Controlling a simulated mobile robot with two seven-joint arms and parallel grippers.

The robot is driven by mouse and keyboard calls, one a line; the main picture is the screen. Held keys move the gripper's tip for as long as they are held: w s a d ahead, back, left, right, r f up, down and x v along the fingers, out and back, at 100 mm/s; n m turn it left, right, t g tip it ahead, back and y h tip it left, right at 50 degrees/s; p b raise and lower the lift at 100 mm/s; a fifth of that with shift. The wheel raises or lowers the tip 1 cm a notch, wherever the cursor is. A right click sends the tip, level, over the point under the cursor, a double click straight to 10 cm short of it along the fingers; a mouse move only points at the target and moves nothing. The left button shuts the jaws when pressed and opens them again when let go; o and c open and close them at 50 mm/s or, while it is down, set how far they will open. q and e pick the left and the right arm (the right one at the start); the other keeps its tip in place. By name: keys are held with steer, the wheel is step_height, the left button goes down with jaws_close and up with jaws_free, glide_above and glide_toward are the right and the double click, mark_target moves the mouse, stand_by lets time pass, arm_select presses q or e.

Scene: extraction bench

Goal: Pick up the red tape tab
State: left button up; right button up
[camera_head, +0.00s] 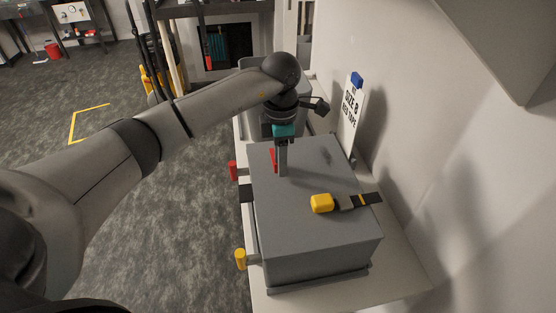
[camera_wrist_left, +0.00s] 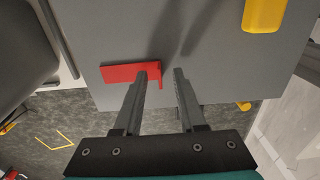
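The red tape tab (camera_wrist_left: 125,73) is a flat red strip at the top of the grey box (camera_head: 310,225), near one edge. In the head view the tab (camera_head: 274,160) shows as a small red piece just left of my left gripper's fingers. My left gripper (camera_wrist_left: 167,70) points down at the box, its fingers apart and nothing seen between them. In the wrist view one finger overlaps the tab's right end; I cannot tell whether they touch. In the head view the gripper (camera_head: 282,172) hides part of the tab. My right gripper is not in view.
A yellow block (camera_head: 322,203) with a dark strap lies on the box top, to the right. A red knob (camera_head: 233,171) and a yellow knob (camera_head: 240,259) stick out at the left side. A white sign (camera_head: 350,112) stands by the wall behind.

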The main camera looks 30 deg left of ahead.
arm_select(q)
steer(key=shift+c, duration=0.3)
jaws_close()
stand_by(0.3)
